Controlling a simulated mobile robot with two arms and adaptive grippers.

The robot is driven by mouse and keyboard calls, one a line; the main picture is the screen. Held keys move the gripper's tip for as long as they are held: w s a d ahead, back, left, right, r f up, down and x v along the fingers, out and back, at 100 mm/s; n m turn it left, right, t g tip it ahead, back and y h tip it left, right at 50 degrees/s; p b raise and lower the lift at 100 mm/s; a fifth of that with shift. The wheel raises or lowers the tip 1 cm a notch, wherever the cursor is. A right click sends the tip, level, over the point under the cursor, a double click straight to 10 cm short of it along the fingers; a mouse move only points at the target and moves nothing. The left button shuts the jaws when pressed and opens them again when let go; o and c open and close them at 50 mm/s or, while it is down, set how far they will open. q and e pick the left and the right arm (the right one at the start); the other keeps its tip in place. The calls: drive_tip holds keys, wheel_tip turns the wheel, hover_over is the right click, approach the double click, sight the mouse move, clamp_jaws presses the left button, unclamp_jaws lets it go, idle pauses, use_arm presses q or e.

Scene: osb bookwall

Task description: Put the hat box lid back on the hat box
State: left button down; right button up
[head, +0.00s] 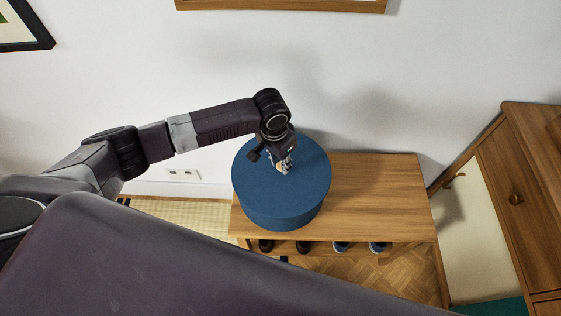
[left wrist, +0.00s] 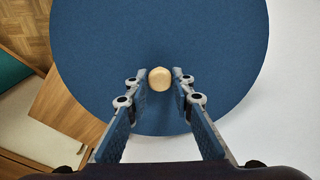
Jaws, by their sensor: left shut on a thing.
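The round blue hat box lid (head: 255,182) is in the middle of the head view, over the blue hat box (head: 288,222), whose side shows below the lid's near edge. I cannot tell whether the lid rests on the box or hangs just above it. My left gripper (head: 285,166) points down at the lid's middle. In the left wrist view the lid (left wrist: 100,50) fills most of the picture, and my left gripper (left wrist: 161,84) is shut on its pale wooden knob (left wrist: 159,78). The box is hidden under the lid there. My right gripper is not in view.
The box stands at the left of a wooden bench (head: 375,190), whose right part is bare. Several shoes (head: 340,247) sit beneath it. The white wall (head: 350,80) is close behind. A wooden cabinet (head: 525,175) stands at the right.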

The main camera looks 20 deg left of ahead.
use_arm(q)
drive_tip(key=c, duration=1.6)
unclamp_jaws()
drive_tip(key=shift+r, duration=0.1)
wheel_tip(320, 180, up, 12)
drive_tip(key=s, duration=0.1)
drive_tip(key=shift+s+a, duration=0.15)
drive_tip(key=shift+a, duration=0.15)
